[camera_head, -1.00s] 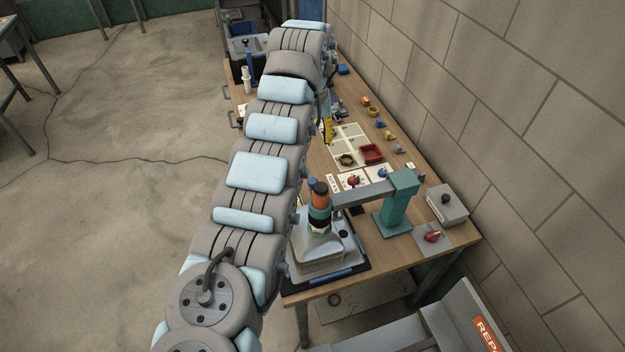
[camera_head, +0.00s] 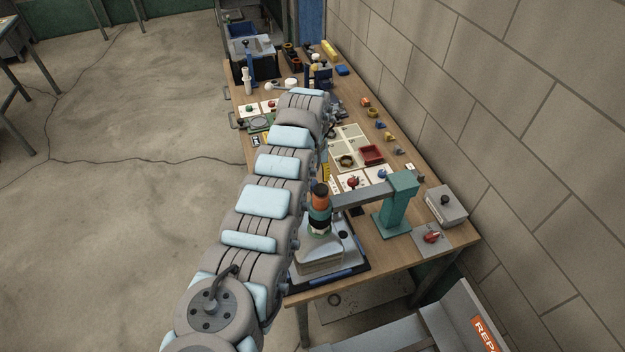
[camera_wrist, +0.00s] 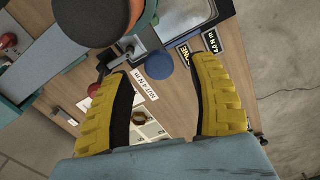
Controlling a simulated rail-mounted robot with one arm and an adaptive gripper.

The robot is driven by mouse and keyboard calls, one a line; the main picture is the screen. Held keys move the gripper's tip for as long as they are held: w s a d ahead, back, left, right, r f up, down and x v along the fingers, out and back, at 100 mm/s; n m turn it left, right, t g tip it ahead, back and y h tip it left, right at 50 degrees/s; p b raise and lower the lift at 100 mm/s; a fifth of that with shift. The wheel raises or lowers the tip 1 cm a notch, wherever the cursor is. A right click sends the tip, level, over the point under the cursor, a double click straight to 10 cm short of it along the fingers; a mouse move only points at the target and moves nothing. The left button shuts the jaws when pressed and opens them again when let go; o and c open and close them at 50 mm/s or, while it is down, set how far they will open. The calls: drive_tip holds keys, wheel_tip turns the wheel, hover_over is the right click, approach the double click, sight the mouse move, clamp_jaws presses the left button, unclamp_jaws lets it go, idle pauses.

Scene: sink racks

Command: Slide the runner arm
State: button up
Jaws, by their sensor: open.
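A grey runner arm (camera_head: 358,194) reaches left from a teal post (camera_head: 398,205) at the near end of the bench. An upright orange, black and teal cylinder (camera_head: 320,205) stands at its left end, above a grey block. In the wrist view, the runner arm (camera_wrist: 48,62) shows at upper left and the orange and black cylinder (camera_wrist: 105,18) at the top, close beyond the fingers. My gripper (camera_wrist: 160,82) has yellow fingers, spread apart with nothing between them. In the head view, only a bit of yellow finger shows just beyond the cylinder; my arm hides the rest.
A blue round knob (camera_wrist: 159,65) shows beyond the finger gap. A red tray (camera_head: 371,154), marked cards and small parts lie farther along the bench. A grey box (camera_head: 446,205) stands right of the post, near the block wall.

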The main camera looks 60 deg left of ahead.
drive_tip(key=shift+f, duration=1.2)
drive_tip(key=shift+d+r, duration=0.1)
clamp_jaws()
